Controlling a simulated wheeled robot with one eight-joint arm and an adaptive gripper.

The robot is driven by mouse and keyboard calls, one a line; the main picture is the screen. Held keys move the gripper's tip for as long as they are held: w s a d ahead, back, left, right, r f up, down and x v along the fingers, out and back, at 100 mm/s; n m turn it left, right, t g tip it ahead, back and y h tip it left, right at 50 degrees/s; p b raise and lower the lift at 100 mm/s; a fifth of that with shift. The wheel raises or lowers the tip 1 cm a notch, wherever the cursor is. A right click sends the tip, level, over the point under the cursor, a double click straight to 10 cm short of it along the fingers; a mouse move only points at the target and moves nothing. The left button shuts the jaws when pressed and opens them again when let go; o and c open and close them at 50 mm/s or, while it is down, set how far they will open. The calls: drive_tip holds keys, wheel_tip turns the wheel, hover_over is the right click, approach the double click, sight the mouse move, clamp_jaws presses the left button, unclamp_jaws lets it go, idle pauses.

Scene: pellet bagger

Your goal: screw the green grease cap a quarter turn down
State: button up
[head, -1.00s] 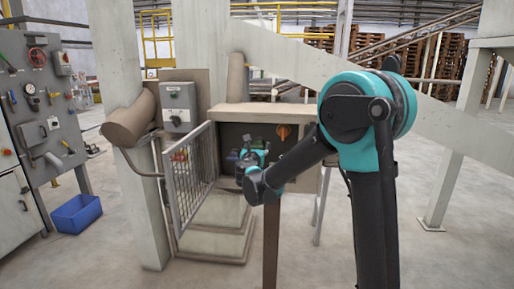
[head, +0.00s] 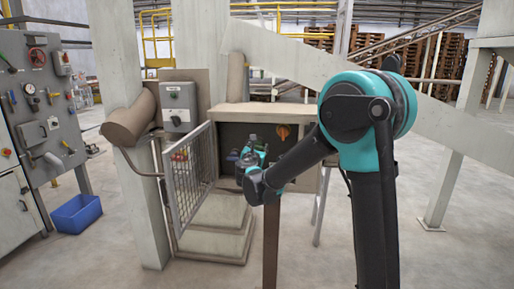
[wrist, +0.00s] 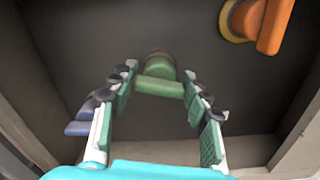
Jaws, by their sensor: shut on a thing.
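The green grease cap (wrist: 160,87) sits on the dark back panel of a box, in the upper middle of the wrist view. It has a rounded body with a wide flat bar across its front. My gripper (wrist: 160,83) has one fingertip at each end of that bar and is shut on it. In the head view my gripper (head: 248,157) reaches into the open-fronted box and hides the cap.
An orange knob (wrist: 272,22) is on the same panel, up and right of the cap; it also shows in the head view (head: 283,132). A blue part (wrist: 80,128) lies close outside my left finger. A mesh gate (head: 190,178) stands open left of the box.

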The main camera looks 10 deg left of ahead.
drive_tip(key=m, duration=0.7)
drive_tip(key=shift+f, duration=0.1)
drive_tip(key=m, duration=0.4)
drive_tip(key=shift+d, duration=0.1)
drive_tip(key=shift+f+m, duration=0.1)
drive_tip(key=shift+m, duration=1.7)
drive_tip(key=o, duration=1.2)
drive_tip(key=shift+s, duration=0.15)
drive_tip(key=shift+s+a, duration=0.2)
drive_tip(key=shift+s, duration=5.7)
